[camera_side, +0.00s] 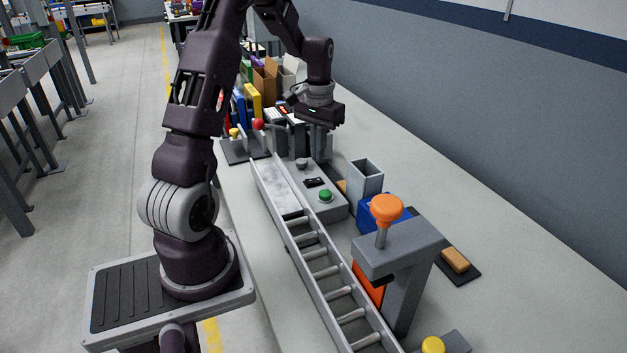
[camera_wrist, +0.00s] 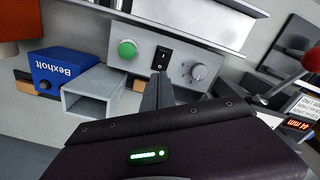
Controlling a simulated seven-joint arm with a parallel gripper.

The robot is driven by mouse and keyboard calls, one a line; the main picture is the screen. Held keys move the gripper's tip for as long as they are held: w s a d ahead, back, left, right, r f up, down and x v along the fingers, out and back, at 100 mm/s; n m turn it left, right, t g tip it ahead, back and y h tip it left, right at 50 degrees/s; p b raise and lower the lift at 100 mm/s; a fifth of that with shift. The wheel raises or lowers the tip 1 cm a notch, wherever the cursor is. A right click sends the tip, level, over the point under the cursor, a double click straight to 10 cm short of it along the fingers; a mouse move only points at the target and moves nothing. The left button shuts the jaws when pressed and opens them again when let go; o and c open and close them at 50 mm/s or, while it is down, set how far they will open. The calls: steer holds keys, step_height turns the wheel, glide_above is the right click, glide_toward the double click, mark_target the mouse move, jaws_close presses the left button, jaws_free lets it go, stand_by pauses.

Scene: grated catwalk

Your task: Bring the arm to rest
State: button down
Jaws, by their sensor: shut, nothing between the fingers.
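My gripper (camera_side: 319,153) is shut and empty. In the side view it points down from the bent arm, above the far end of a grey control box (camera_side: 332,209). In the wrist view the closed fingers (camera_wrist: 157,88) overlap the box's near edge, just below its black rocker switch (camera_wrist: 161,58). Whether they touch the box I cannot tell. The box also has a green button (camera_side: 326,195) and a grey knob (camera_wrist: 199,72). My dark wrist housing hides the lower part of the wrist view.
A roller conveyor (camera_side: 325,275) runs beside the box. A grey open-topped bin (camera_side: 366,178), a blue Bexholt box (camera_wrist: 62,71) and a grey stand with an orange knob (camera_side: 386,208) are close by. Cartons (camera_side: 265,80) and a red ball-topped lever (camera_side: 258,124) are farther back.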

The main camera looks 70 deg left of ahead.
steer(key=shift+r, duration=0.65)
steer(key=s+d+r+m+t, duration=0.1)
steer(key=d+r+m+t, duration=0.1)
steer(key=d+r, duration=0.8)
steer(key=s+d+r+m+t, duration=0.1)
steer(key=s+d+r+m, duration=0.1)
steer(key=s+d, duration=0.6)
steer(key=s+d+r+m+t, duration=0.2)
steer(key=s+d, duration=0.6)
steer(key=d, duration=0.2)
steer(key=shift+s+t, duration=0.15)
steer(key=shift+t, duration=0.15)
